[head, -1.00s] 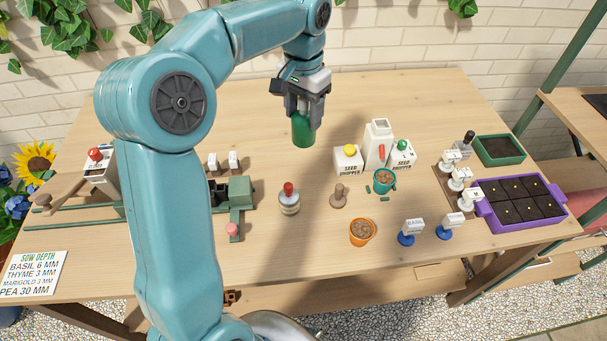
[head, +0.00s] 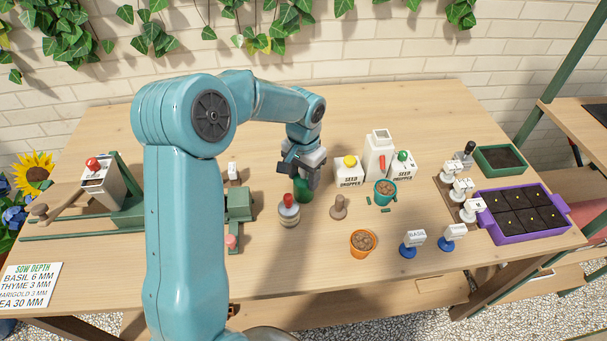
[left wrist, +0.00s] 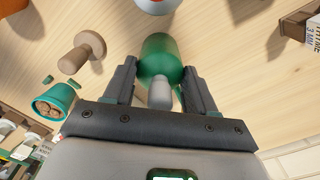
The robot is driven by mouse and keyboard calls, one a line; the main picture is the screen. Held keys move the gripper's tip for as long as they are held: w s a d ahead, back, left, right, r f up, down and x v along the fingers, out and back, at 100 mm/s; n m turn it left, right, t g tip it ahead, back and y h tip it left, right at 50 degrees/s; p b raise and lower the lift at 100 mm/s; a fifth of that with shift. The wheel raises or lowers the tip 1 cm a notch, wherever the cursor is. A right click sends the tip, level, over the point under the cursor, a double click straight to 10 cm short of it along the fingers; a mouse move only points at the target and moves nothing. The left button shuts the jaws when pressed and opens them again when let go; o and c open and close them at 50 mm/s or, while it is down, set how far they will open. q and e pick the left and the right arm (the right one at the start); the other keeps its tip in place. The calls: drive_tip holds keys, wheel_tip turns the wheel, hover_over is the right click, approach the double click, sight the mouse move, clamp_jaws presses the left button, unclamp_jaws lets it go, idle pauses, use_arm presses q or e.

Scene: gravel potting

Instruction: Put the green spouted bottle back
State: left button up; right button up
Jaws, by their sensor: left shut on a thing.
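The green spouted bottle (head: 303,190) is between the fingers of my left gripper (head: 304,176) in the head view, low over the middle of the table. My left gripper is shut on it. In the left wrist view the bottle (left wrist: 160,58) shows its green body and pale grey spout between the two dark fingers (left wrist: 160,85). I cannot tell whether its base touches the table. My right gripper is not in view.
A red-topped bottle (head: 289,210) stands close in front of the green one. A wooden tamper (head: 338,207) stands to the right. Seed droppers (head: 349,170), a teal pot (head: 385,191) and an orange pot (head: 362,243) stand further right. The back of the table is clear.

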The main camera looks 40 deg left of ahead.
use_arm(q)
drive_tip(key=shift+s, duration=0.1)
drive_tip(key=shift+f, duration=0.15)
drive_tip(key=o, duration=0.9)
drive_tip(key=shift+r, duration=0.25)
wheel_tip(320, 180, up, 11)
drive_tip(key=shift+f, duration=0.1)
drive_tip(key=shift+r+p, duration=0.3)
drive_tip(key=shift+r, duration=0.35)
